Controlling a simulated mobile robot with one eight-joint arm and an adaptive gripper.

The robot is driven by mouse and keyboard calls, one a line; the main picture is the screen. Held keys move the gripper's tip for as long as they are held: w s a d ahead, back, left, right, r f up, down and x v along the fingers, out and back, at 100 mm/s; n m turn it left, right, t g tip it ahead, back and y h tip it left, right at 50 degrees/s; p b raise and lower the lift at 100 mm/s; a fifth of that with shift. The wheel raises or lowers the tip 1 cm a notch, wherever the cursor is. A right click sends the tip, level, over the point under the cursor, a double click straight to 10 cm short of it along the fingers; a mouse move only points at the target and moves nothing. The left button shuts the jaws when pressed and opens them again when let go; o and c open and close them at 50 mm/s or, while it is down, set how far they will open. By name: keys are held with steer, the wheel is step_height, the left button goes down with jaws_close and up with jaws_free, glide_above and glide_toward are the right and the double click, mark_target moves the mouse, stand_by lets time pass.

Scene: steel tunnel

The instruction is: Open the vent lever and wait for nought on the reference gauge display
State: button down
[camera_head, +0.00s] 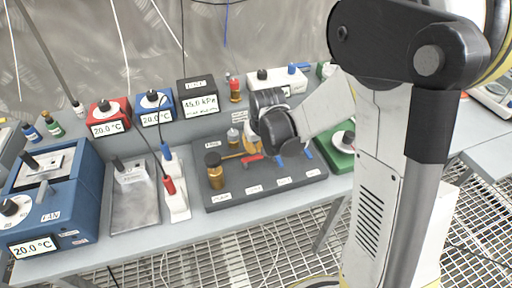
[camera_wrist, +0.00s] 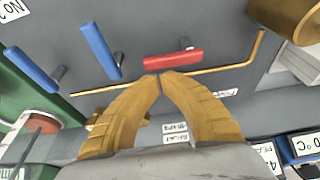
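The grey valve panel (camera_head: 300,178) lies on the bench with a red lever (camera_head: 252,159) and blue levers (camera_head: 280,162). I cannot read which lever is labelled vent. The black gauge box (camera_head: 197,86) has a display (camera_head: 201,105) reading about 45.0 kPa.
A brass cylinder (camera_head: 214,171) stands at the panel's left. Red (camera_head: 108,116) and blue (camera_head: 154,106) boxes reading 20.0 °C stand behind. A blue calibrator (camera_head: 52,198), a metal plate (camera_head: 134,203) and red and blue probes are further left. A green box (camera_head: 338,150) is at the right.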

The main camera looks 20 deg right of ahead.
steer(key=shift+s+d+m+h, duration=0.15)
steer(key=shift+s+m+h, duration=0.25)
steer(key=shift+m, duration=0.6)
steer(key=m, duration=0.1)
steer(key=s+m, duration=0.1)
steer(key=shift+s+d+m+h, duration=0.15)
steer(key=shift+m+h, duration=0.15)
steer(key=s+m, duration=0.1)
steer(key=m, duration=0.1)
steer(key=s+m+g+h, duration=0.1)
steer(key=m, duration=0.1)
steer(key=shift+b, duration=0.3)
steer(key=m, duration=0.1)
steer(key=s+m, duration=0.1)
steer(key=m, duration=0.1)
steer(key=shift+a+g+h, duration=0.3)
steer(key=shift+g+h, duration=0.1)
steer(key=m, duration=0.2)
steer(key=s+a+m+g, duration=0.1)
steer(key=shift+s+m+h, duration=0.2)
steer(key=shift+m+h, duration=0.1)
steer(key=shift+m, duration=0.1)
steer(key=shift+s+a, duration=0.4)
steer(key=shift+a, duration=0.2)
